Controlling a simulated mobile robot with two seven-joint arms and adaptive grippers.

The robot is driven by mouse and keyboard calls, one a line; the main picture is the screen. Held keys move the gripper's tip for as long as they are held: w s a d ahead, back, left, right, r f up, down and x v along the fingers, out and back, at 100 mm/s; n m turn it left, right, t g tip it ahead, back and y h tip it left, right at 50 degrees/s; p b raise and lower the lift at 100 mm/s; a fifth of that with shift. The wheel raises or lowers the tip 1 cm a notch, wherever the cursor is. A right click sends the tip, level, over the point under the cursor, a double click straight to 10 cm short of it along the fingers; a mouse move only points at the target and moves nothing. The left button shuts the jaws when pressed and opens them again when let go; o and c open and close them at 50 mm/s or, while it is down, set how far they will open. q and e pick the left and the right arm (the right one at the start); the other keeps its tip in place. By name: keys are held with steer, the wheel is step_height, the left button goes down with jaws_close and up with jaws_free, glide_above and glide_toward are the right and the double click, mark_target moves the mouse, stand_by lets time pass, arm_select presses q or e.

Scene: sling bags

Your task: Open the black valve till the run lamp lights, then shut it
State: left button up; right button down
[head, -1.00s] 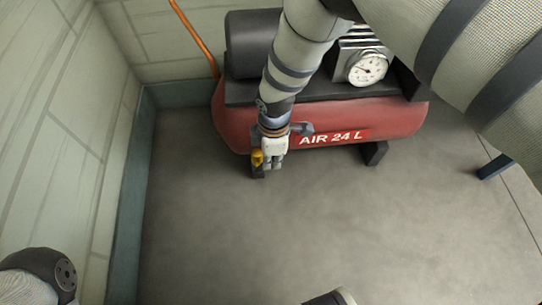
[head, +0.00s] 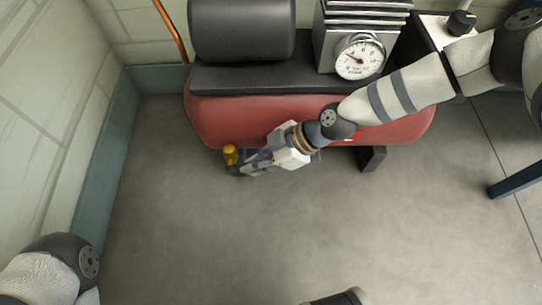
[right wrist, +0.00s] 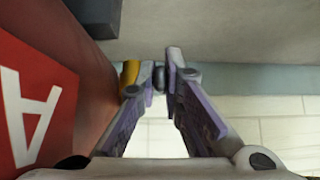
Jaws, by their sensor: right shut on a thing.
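The red air tank (head: 235,120) of the compressor stands by the back wall, partly covered by my right arm. At its lower left end, my right gripper (head: 243,170) reaches in from the right. In the right wrist view, the gripper (right wrist: 158,78) is shut on a small dark round part (right wrist: 159,78), which looks like the black valve; the fingers hide most of it. A yellow piece (head: 230,153) sits right beside the fingertips, and it also shows in the right wrist view (right wrist: 130,73). I cannot make out the run lamp. My left gripper is out of view.
A round white gauge (head: 360,57) and a dark motor cylinder (head: 242,30) sit on the tank. An orange pipe (head: 170,30) rises at the back left. A box with a pale top and dark knob (head: 461,22) stands at the back right. The grey floor in front is clear.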

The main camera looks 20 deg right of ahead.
steer(key=shift+d+f+y+b, duration=0.25)
steer(key=shift+f+y+b, duration=0.1)
steer(key=shift+f+y, duration=0.15)
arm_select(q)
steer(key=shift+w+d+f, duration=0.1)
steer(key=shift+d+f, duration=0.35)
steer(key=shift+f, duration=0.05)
arm_select(e)
steer(key=shift+f+t+y, duration=0.1)
steer(key=shift+t+y, duration=0.2)
steer(key=shift+y, duration=0.1)
arm_select(q)
steer(key=shift+b, duration=0.3)
arm_select(e)
steer(key=shift+a, duration=0.1)
steer(key=c, duration=1.7)
jaws_free()
steer(key=shift+a, duration=0.1)
steer(key=v, duration=1.2)
steer(key=shift+f, duration=0.2)
